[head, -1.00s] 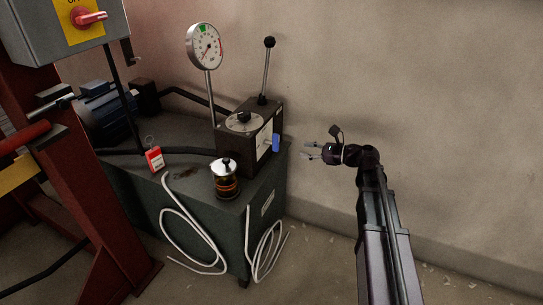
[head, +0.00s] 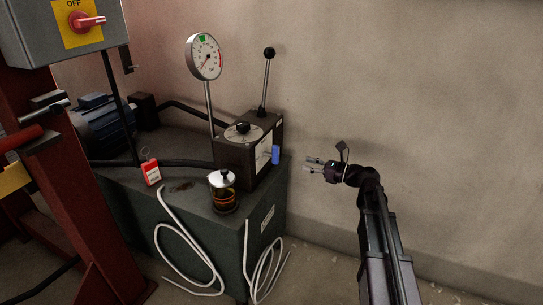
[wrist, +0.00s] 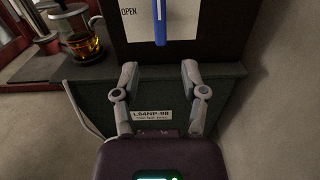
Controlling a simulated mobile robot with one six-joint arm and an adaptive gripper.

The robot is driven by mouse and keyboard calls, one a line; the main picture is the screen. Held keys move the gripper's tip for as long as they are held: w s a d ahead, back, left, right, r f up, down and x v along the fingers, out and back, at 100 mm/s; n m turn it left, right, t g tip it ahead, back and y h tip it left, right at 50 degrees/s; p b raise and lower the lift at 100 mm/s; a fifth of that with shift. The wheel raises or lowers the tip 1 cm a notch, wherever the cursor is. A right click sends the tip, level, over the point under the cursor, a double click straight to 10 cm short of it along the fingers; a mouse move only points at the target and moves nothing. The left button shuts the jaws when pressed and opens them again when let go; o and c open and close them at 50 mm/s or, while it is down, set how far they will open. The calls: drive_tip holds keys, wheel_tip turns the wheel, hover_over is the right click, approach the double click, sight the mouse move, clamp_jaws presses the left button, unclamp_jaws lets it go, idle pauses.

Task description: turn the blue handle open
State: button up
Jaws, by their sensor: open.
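The blue handle (head: 276,155) hangs down on the right face of a dark valve box (head: 235,160) on the green cabinet. In the wrist view the blue handle (wrist: 160,24) points straight down in front of a white plate (wrist: 190,20) marked OPEN at its left. My gripper (head: 308,165) is to the right of the handle, apart from it, with its fingers pointing at it. In the wrist view my gripper (wrist: 158,72) is open and empty, its fingertips below the handle's lower end and on either side of its line.
A pressure gauge (head: 204,57) and a black-knobbed lever (head: 267,75) rise from the box area. A glass jar (head: 224,196), a red tag (head: 151,171) and white hoses (head: 185,255) are on or along the cabinet (head: 225,245). The wall (head: 430,120) stands behind my arm.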

sight(271, 154)
drive_tip(key=shift+x, duration=6.8)
clamp_jaws()
